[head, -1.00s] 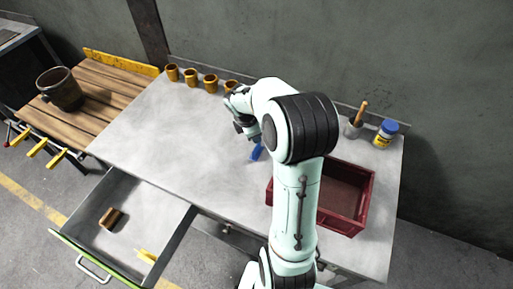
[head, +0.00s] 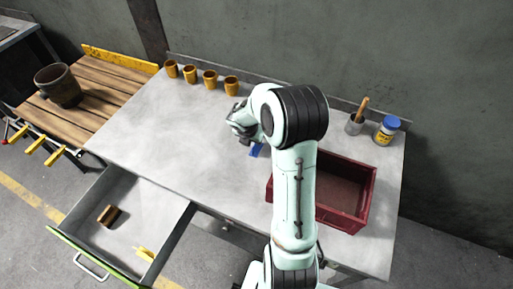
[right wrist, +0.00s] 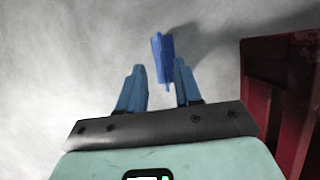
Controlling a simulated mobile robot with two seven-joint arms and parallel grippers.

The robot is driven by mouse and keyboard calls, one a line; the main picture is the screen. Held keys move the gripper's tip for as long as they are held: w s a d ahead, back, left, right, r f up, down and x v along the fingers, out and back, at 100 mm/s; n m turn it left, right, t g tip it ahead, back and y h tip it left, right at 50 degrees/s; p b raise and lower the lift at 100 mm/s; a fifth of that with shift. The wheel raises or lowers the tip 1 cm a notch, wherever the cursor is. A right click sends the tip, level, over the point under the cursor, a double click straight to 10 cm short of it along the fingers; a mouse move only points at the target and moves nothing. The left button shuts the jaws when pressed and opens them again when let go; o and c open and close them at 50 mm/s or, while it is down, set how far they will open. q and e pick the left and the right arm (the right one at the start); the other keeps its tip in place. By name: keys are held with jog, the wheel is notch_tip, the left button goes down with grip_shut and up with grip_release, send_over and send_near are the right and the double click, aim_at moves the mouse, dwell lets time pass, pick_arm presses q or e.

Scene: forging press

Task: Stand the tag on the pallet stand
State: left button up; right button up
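A small blue piece (head: 256,150), possibly the tag, is on the grey worktable, partly hidden by my right arm. In the right wrist view the blue piece (right wrist: 163,58) lies just beyond my right gripper (right wrist: 158,80), whose blue fingers are apart with nothing gripped. In the head view my arm covers most of this gripper. The slatted wooden pallet stand (head: 115,87) with a yellow back edge is at the left and holds a dark pot (head: 58,87). My left gripper is not in view.
A red crate (head: 368,200) stands right of my arm. Several yellow cups (head: 210,80) line the back edge. A grey cup with a wooden handle (head: 356,122) and a blue-lidded jar (head: 387,130) are back right. An open drawer (head: 130,215) holds a brown block (head: 108,215) and a yellow piece (head: 144,254).

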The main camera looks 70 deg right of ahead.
aim_at(257, 148)
jog(key=x, duration=0.2)
jog(key=b+x, duration=0.1)
jog(key=x, duration=0.1)
jog(key=shift+s+a+f, duration=0.1)
jog(key=shift+s+a, duration=0.1)
jog(key=shift+s, duration=0.05)
jog(key=shift+d+f, duration=0.3)
jog(key=shift+f, duration=0.15)
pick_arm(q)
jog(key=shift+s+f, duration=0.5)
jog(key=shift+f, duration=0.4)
pick_arm(e)
grip_shut()
